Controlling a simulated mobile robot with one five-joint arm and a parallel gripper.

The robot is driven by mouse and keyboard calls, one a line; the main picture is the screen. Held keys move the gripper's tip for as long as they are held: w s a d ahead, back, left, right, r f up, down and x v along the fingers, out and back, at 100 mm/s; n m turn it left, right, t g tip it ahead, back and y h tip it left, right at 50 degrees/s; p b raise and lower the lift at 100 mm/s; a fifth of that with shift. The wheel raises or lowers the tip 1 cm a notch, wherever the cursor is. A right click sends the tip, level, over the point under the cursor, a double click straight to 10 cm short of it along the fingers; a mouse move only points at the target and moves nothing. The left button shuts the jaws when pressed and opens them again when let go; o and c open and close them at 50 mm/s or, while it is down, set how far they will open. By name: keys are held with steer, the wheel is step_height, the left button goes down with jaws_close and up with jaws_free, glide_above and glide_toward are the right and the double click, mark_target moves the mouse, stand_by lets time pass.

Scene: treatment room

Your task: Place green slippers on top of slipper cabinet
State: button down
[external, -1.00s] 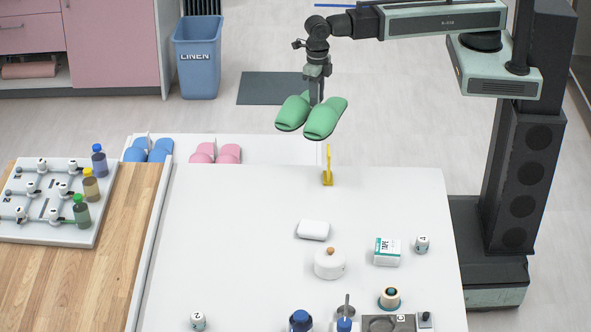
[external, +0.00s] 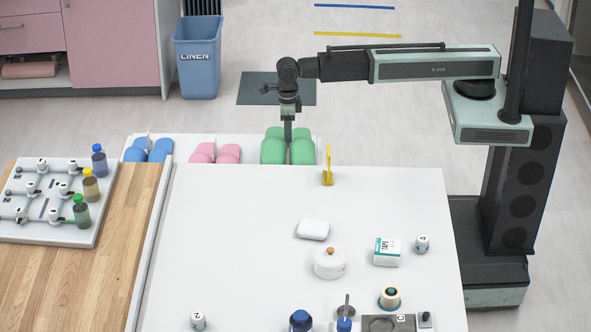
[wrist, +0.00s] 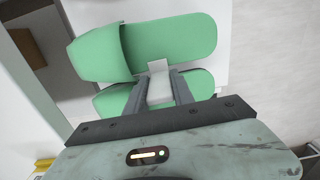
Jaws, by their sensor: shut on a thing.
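The green slippers (external: 275,149) are at the right end of the white slipper cabinet (external: 249,157), side by side, to the right of the pink slippers. My gripper (external: 288,138) points down between them and is shut on them. In the wrist view the green slippers (wrist: 175,36) lie across the two fingers (wrist: 160,85), with a small pale piece between the fingertips. The white surface lies under or just below them. I cannot tell whether the soles touch it. The near part of the slippers is hidden by the table edge.
Pink slippers (external: 229,153) and blue slippers (external: 160,149) stand on the cabinet to the left. A yellow upright holder (external: 328,170) stands on the white table (external: 235,240) just right of the green slippers. A blue linen bin (external: 197,60) is behind.

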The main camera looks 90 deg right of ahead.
mark_target(288, 147)
step_height(288, 147, down, 7)
steer(key=b, duration=0.5)
steer(key=shift+r, duration=0.35)
steer(key=shift+f, duration=0.15)
steer(key=c, duration=1.1)
jaws_free()
